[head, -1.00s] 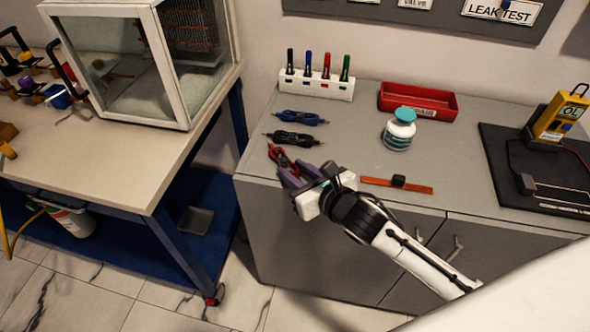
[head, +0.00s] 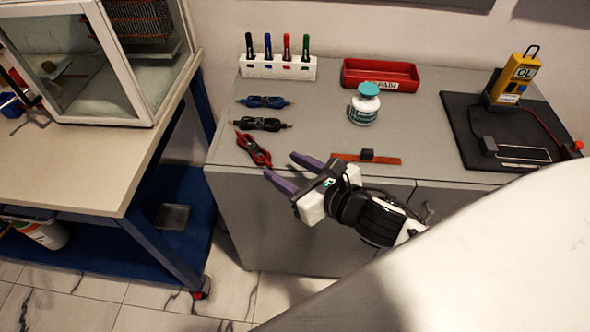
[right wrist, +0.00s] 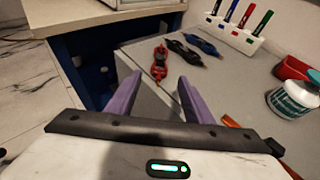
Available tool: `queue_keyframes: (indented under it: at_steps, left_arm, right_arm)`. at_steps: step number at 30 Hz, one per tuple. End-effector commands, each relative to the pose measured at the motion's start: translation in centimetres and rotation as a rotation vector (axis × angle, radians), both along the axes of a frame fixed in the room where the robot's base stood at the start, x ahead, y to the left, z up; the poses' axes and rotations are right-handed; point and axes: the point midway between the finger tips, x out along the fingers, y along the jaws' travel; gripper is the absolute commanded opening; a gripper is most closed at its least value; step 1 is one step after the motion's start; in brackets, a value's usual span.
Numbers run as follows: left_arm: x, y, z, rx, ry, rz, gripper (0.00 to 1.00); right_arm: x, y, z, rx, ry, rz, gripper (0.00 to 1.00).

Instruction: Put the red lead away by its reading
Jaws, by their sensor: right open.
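The red lead (head: 254,149) lies bundled on the grey cabinet top near its front left corner; it also shows in the right wrist view (right wrist: 160,64). A black lead (head: 261,124) and a blue lead (head: 264,101) lie behind it. My right gripper (head: 280,167) is open and empty, its purple fingers just right of and in front of the red lead, apart from it. In the right wrist view the red lead lies beyond the open fingers. The yellow meter (head: 515,76) reads OL, beside a black mat (head: 460,117). My left gripper is not in view.
A red labelled bin (head: 380,74) stands at the back, with a white jar (head: 365,104) before it. A white rack (head: 278,67) holds several markers. An orange strip (head: 385,160) lies near the front edge. A workbench (head: 80,165) stands left across a gap.

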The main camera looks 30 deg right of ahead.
Motion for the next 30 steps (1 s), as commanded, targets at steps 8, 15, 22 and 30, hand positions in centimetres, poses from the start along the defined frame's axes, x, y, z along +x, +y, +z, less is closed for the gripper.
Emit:
queue_keyframes:
  at_steps: [8,15,22,30]
  left_arm:
    - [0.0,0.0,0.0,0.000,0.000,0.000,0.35]
    - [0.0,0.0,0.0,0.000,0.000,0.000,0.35]
    - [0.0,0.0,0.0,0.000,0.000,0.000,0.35]
    - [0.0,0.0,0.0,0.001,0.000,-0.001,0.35]
  right_arm:
    - [-2.6,-0.5,0.8,0.026,0.010,-0.012,0.47]
    - [-4.4,-0.2,-4.1,0.553,0.205,-0.272,0.47]
    - [-8.1,0.6,-11.0,1.356,0.462,-0.769,0.47]
    - [-13.6,2.1,-17.8,2.195,0.606,-1.437,0.47]
